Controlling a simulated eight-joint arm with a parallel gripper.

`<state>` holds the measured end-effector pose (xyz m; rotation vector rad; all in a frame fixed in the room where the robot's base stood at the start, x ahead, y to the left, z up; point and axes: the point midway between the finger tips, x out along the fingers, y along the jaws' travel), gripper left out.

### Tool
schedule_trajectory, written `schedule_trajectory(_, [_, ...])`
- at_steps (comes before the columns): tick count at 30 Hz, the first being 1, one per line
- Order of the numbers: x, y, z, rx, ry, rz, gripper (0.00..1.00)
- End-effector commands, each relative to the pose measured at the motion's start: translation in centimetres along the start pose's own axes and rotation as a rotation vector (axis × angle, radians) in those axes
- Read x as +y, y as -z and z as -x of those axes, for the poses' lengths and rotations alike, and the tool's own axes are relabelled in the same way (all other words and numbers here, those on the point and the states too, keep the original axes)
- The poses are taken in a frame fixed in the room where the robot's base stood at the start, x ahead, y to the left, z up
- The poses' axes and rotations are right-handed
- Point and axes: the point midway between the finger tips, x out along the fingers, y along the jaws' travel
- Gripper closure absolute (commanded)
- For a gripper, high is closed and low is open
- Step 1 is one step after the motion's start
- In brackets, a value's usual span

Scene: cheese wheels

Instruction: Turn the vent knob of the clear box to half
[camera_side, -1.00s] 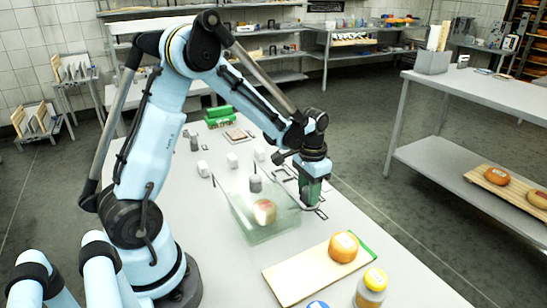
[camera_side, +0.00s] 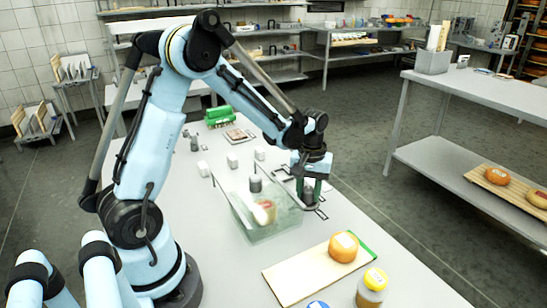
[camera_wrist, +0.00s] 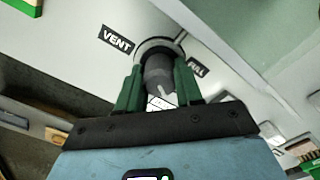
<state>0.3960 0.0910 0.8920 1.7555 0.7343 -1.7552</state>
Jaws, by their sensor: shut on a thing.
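The clear box (camera_side: 285,224) stands mid-table in the side view, with a pale, reddish-topped piece (camera_side: 264,212) inside. The dark grey vent knob (camera_wrist: 158,72) shows in the wrist view between the two green fingers of my gripper (camera_wrist: 160,92). A pale pointer mark shows on the knob; its exact setting is hard to read. A VENT label (camera_wrist: 117,40) is at its upper left and a FULL label (camera_wrist: 196,67) at its right. In the side view my gripper (camera_side: 310,194) is upright at the box's right side, shut on the knob.
A board (camera_side: 290,279) with an orange cheese wheel (camera_side: 343,247) lies at the front right of the table. A yellow-lidded jar (camera_side: 371,288) stands beside it. Small white blocks (camera_side: 232,160) and a dark cylinder (camera_side: 255,184) are near the box's far side.

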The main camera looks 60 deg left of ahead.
Motion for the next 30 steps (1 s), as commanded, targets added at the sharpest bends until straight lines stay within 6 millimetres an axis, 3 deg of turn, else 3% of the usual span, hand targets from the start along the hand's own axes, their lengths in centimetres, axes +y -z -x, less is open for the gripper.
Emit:
schedule_trajectory(20, [-0.01, -0.03, 0.07, -0.002, 0.000, 0.060, 0.95])
schedule_trajectory(21, [-0.01, -0.03, 0.07, -0.002, 0.000, 0.060, 0.60])
schedule_trajectory(25, [-0.01, -0.03, 0.05, -0.002, 0.000, 0.059, 0.40])
schedule_trajectory(30, [-0.01, -0.01, 0.03, -0.001, 0.000, 0.059, 0.39])
